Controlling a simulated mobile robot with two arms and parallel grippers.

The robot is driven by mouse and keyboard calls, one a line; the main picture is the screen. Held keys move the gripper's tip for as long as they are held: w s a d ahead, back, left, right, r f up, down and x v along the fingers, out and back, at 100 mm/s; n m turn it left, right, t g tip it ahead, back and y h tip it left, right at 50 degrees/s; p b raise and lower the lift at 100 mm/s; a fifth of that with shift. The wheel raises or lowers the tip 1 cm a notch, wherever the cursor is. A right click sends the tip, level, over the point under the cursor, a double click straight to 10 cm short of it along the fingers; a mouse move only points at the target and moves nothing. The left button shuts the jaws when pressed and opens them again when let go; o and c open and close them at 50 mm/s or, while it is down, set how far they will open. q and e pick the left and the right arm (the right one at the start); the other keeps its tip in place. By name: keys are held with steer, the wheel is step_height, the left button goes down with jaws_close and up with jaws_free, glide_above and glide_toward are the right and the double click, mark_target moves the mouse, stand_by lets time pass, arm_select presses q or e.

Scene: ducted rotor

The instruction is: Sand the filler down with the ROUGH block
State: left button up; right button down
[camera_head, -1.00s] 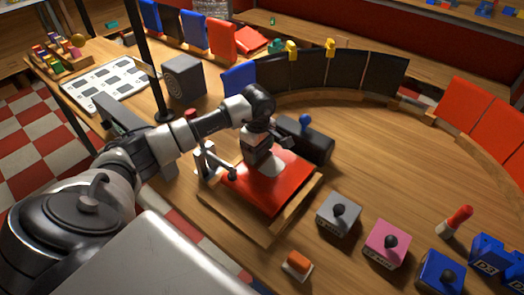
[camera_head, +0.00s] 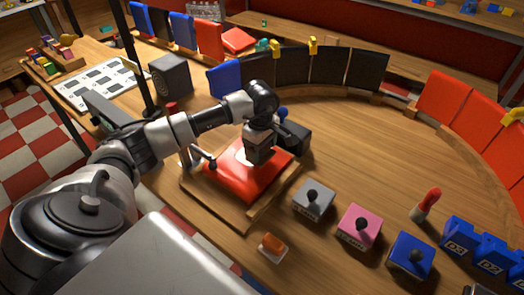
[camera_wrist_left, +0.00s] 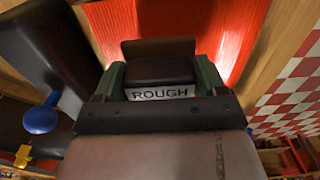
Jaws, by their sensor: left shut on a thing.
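My left gripper (camera_head: 259,152) is shut on the ROUGH block and holds it over the far right part of the red panel (camera_head: 236,180). In the left wrist view the ROUGH block (camera_wrist_left: 160,92) shows its label between green fingers, with the red panel (camera_wrist_left: 200,28) just beyond it. I cannot tell whether the block touches the panel. The panel lies on a wooden board (camera_head: 232,222). My right gripper is not in view.
A black box with a blue knob (camera_head: 296,138) stands right behind the panel. A grey block (camera_head: 313,203), a pink block (camera_head: 359,226) and a blue block (camera_head: 408,262) stand to the right. An orange-topped block (camera_head: 272,247) lies in front. The table centre right is clear.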

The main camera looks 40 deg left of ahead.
arm_select(q)
steer(key=shift+a+r+p, duration=0.2)
steer(key=shift+r+p, duration=0.15)
steer(key=shift+r, duration=0.3)
steer(key=shift+a+r+p, duration=0.2)
steer(key=shift+r+p, duration=0.1)
steer(key=shift+r, duration=0.3)
steer(key=shift+d+r+p, duration=0.1)
steer(key=shift+r+p, duration=0.3)
steer(key=shift+r, duration=0.4)
steer(key=shift+r+p, duration=0.5)
steer(key=shift+r, duration=0.45)
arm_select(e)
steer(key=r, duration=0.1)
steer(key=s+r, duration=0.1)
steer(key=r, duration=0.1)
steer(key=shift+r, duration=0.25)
